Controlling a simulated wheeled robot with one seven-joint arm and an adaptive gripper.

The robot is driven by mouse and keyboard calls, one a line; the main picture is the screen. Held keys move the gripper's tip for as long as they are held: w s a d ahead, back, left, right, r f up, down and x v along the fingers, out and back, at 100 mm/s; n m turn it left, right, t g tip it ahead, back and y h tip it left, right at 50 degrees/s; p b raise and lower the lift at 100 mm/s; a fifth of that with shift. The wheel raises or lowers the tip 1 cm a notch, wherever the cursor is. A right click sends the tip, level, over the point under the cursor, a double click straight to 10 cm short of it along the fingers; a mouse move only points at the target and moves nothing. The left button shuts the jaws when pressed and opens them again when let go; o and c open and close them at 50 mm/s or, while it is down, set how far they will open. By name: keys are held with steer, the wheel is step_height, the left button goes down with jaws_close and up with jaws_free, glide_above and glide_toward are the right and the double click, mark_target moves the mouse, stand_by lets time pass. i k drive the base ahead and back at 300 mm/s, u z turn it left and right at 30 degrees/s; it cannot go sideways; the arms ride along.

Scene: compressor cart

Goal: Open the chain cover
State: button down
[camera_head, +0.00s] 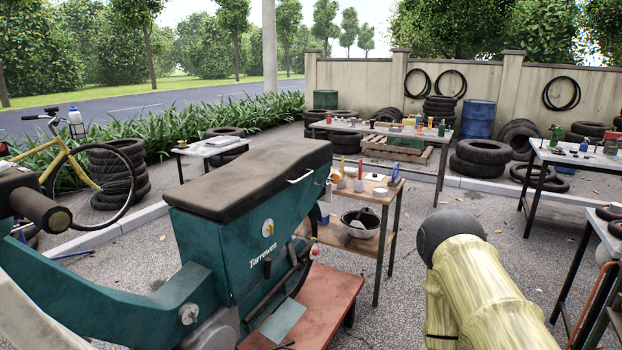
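A teal machine body (215,240) lettered "Tarrowen" stands in the middle foreground, with a long dark padded top (250,178) that lies closed on it. A thin bright handle (300,176) sits near the top's right end. A flat grey-teal plate (283,319) shows low beside the body. I cannot tell which part is the chain cover. My gripper is not in view; a pale yellow part with a dark round end, probably my arm, is at lower right.
A reddish low platform (325,312) lies beside the machine. A wooden bench (362,190) with small items and a black bowl (360,222) stands close behind it. More tables stand at the back and right. Open gravel (465,205) lies between them. A yellow bicycle (75,165) is at left.

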mark_target(282, 321)
steer(key=z, duration=0.15)
steer(key=i, duration=0.9)
steer(key=u, duration=0.35)
